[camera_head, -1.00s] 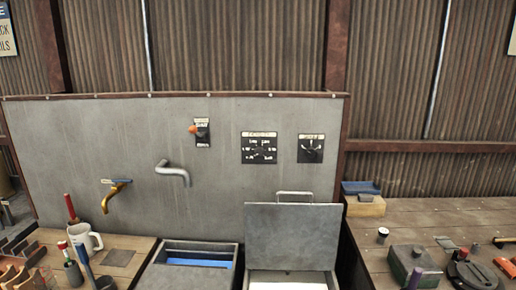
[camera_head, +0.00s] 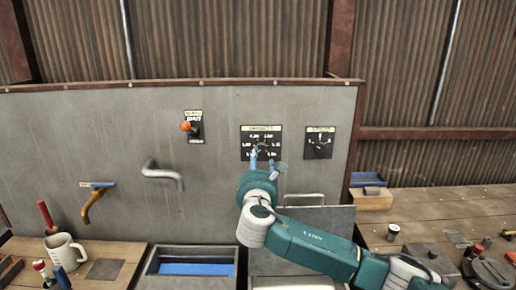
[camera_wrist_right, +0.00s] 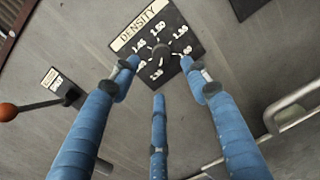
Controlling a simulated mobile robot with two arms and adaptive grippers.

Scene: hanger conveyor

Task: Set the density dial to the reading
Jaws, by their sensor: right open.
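The density dial is a dark plate (camera_head: 246,137) on the grey panel, with a "DENSITY" label and several number marks around a round black knob. The knob (camera_wrist_right: 161,52) shows in the right wrist view, with the plate tilted there. My right gripper (camera_head: 264,158) is in front of the lower part of the plate and hides some marks. In the right wrist view its blue fingers (camera_wrist_right: 160,72) are spread open, two on either side of the knob and one below it. I cannot tell whether any finger touches the knob. My left gripper is out of view.
A second dial (camera_head: 319,142) is to the right. An orange-tipped lever (camera_head: 186,126) is to the left, also in the wrist view (camera_wrist_right: 8,112). A bent pipe (camera_head: 163,173) and yellow tap (camera_head: 93,203) stick out of the panel. A metal handle (camera_head: 303,196) is below right.

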